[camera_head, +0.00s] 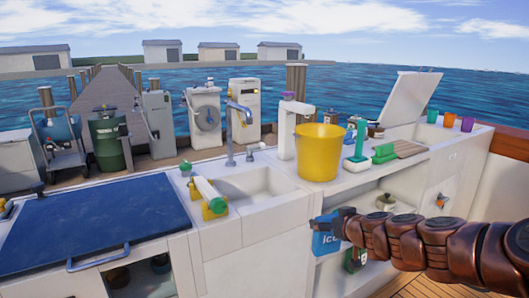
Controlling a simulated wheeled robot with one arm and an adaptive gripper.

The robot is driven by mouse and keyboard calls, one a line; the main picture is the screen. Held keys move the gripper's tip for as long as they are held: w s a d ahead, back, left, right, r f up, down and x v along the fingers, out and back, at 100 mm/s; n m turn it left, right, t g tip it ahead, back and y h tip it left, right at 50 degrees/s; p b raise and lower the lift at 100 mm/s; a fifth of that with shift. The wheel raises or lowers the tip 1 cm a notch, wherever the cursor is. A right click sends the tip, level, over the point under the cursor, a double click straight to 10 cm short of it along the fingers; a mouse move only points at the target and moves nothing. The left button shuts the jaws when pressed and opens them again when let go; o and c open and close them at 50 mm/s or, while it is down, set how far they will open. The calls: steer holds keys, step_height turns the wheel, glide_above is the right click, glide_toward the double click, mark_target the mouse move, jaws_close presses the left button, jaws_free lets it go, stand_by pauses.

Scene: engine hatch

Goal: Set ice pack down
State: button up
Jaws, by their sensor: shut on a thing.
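The ice pack (324,243) is blue with white lettering that reads like "ICE". It hangs upright below my gripper (326,222), in front of the white counter and lower than its top. My gripper is dark and shut on the top of the ice pack, reaching in from the right. The fingers hide the pack's upper edge. I cannot tell how far the pack is from the cabinet front.
A blue hatch lid (91,222) lies left. Open shelves (380,218) below hold a pot (386,201).

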step_height(320, 180, up, 30)
steer(key=p, duration=2.8)
step_height(320, 180, down, 14)
steer(key=w+m+h, duration=0.2)
steer(key=m+h, duration=0.1)
steer(key=shift+w+t+h, duration=0.3)
steer(key=shift+w+h, duration=0.1)
steer(key=shift+r, duration=0.15)
